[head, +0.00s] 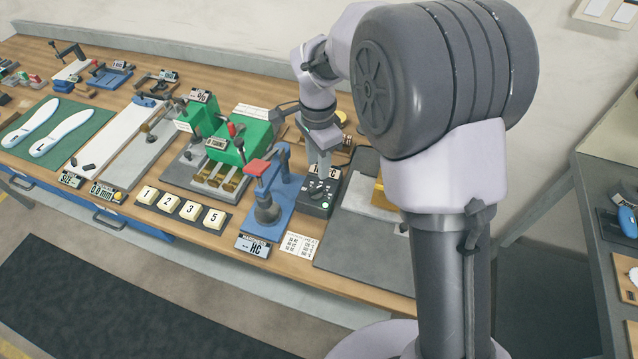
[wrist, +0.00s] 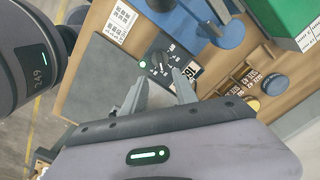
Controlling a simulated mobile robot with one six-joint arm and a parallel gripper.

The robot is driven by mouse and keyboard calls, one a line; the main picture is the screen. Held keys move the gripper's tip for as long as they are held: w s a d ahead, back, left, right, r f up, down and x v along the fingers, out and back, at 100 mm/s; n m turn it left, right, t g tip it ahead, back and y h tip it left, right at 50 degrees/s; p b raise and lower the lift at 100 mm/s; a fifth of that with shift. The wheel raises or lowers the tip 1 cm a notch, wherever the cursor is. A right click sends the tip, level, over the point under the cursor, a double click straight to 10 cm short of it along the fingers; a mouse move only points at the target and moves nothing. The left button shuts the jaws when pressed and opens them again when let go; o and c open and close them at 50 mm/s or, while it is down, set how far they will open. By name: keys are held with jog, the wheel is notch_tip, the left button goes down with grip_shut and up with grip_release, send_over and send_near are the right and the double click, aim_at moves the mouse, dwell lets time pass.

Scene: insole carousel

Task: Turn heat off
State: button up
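A small black heat control box (head: 314,205) stands on the wooden bench, beside a blue press. It has a dark dial with white marks around it, a lit green light and a white temperature display. In the wrist view the dial (wrist: 159,62), the green light (wrist: 142,64) and the display (wrist: 190,70) show beyond the fingers. My gripper (head: 323,174) points down over the box's back part. In the wrist view my gripper (wrist: 159,82) is open, its two fingers apart with nothing between them. I cannot tell whether the fingertips touch the box.
The blue press (head: 268,205) with a red top stands close on the left. A green machine (head: 245,142) is further left. A grey plate (head: 345,240) lies on the right. A printed card (head: 299,246) lies in front of the box.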

aim_at(318, 187)
notch_tip(318, 187, down, 9)
jog(key=shift+w+r+b, duration=0.1)
jog(key=shift+r+b, duration=0.1)
jog(key=shift+b, duration=0.85)
grip_shut()
